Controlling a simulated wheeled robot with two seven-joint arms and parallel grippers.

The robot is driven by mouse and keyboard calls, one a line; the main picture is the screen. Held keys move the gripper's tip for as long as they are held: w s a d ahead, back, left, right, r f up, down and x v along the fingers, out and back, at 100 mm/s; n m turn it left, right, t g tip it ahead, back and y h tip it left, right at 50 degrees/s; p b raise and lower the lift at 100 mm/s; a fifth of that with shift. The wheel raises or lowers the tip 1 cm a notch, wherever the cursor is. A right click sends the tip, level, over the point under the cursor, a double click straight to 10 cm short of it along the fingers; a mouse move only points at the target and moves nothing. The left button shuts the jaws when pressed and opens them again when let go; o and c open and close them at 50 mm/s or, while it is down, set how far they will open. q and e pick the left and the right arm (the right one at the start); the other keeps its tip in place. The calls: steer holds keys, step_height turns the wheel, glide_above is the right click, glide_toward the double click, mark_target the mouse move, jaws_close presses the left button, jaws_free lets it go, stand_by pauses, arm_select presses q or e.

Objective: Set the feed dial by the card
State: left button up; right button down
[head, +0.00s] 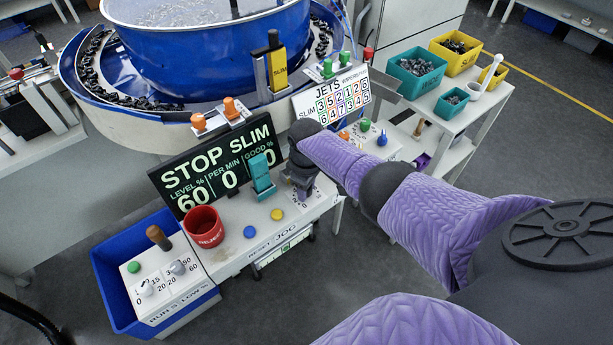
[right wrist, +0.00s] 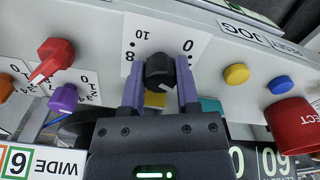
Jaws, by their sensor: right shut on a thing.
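My right gripper (head: 301,178) reaches down onto the console at the right of the display. In the right wrist view its two purple fingers (right wrist: 161,88) are shut on a black dial knob (right wrist: 158,68), one on each side. The dial's white plate shows 0, 8 and 10; the other numbers are hidden by the gripper. I cannot read the pointer for certain. The white card (head: 333,99) headed JETS, with coloured numbers and the word SLIM, stands behind the gripper. The display (head: 215,166) reads STOP SLIM, level 60, per min 0. My left gripper is not in view.
A blue bowl (head: 205,52) stands behind the console. A red REJECT cup (head: 204,228), a teal block (head: 261,176), a yellow button (head: 277,214) and a blue button (head: 250,232) are near the dial. Red (right wrist: 52,60) and purple (right wrist: 64,98) knobs sit beside it in the wrist view.

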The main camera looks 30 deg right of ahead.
steer(key=m, duration=0.3)
steer(key=shift+r+m+p, duration=0.1)
steer(key=shift+m+p, duration=0.3)
steer(key=m, duration=0.3)
steer(key=shift+m+p, duration=0.3)
steer(key=m, duration=0.3)
steer(key=shift+m, duration=0.4)
steer(key=m, duration=0.2)
steer(key=shift+m, duration=0.3)
steer(key=m, duration=0.4)
steer(key=shift+p, duration=0.3)
steer(key=shift+m, duration=0.3)
steer(key=shift+w+m, duration=0.1)
steer(key=shift+m, duration=0.2)
